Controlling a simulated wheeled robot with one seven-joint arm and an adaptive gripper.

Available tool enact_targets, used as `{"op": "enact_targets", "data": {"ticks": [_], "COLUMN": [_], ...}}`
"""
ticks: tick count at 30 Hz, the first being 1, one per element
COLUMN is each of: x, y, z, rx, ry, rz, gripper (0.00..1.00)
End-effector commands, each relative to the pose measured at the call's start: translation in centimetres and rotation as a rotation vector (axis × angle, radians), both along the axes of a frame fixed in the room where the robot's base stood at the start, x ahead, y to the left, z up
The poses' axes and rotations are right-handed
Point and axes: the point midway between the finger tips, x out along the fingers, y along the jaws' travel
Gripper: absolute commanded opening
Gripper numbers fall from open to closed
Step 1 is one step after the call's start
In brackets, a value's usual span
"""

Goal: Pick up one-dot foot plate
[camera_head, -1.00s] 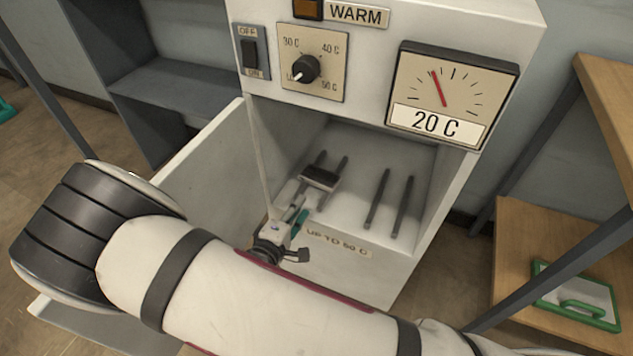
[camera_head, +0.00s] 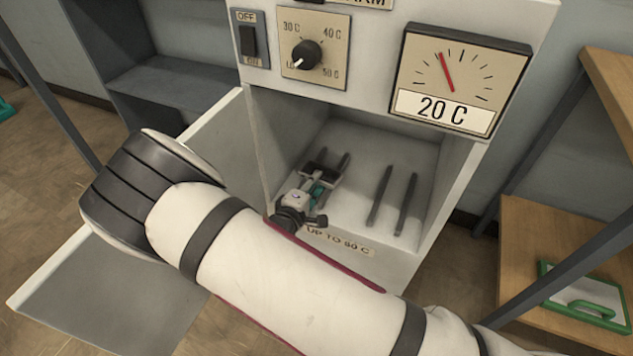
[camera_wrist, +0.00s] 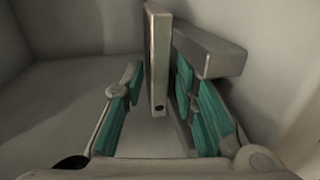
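The one-dot foot plate (camera_wrist: 157,45) shows in the wrist view as a pale narrow slab with one dark dot near its near end. It stands between the teal-padded fingers of my gripper (camera_wrist: 157,72), which are apart, with a gap visible on the left side. In the head view my gripper (camera_head: 315,182) reaches into the cabinet by a dark-topped piece (camera_head: 318,169) at the left pair of bars. The plate itself is hard to make out there. Whether the right finger touches it I cannot tell.
A second pale block (camera_wrist: 212,50) lies close beside the right finger. Two dark bars (camera_head: 392,195) stand on the right of the cabinet floor. The cabinet (camera_head: 440,215) has side walls and a front lip; its door (camera_head: 110,285) hangs open at left. The dial reads 20 C.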

Motion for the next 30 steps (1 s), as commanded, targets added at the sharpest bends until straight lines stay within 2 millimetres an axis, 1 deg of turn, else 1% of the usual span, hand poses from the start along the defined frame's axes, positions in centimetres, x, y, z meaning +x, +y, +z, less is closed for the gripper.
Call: {"op": "enact_targets", "data": {"ticks": [9, 16, 22, 25, 30], "x": [0.1, 0.1, 0.1, 0.1, 0.1], "y": [0.0, 0.0, 0.0, 0.0, 0.0], "z": [0.0, 0.0, -0.1, 0.2, 2.1], "rx": [0.000, 0.000, -0.001, 0.000, -0.001], "ry": [0.000, 0.000, 0.001, 0.000, 0.001], "rz": [0.001, 0.000, 0.000, 0.000, 0.000], "gripper": [0.26, 0.00, 0.00, 0.00, 0.00]}}
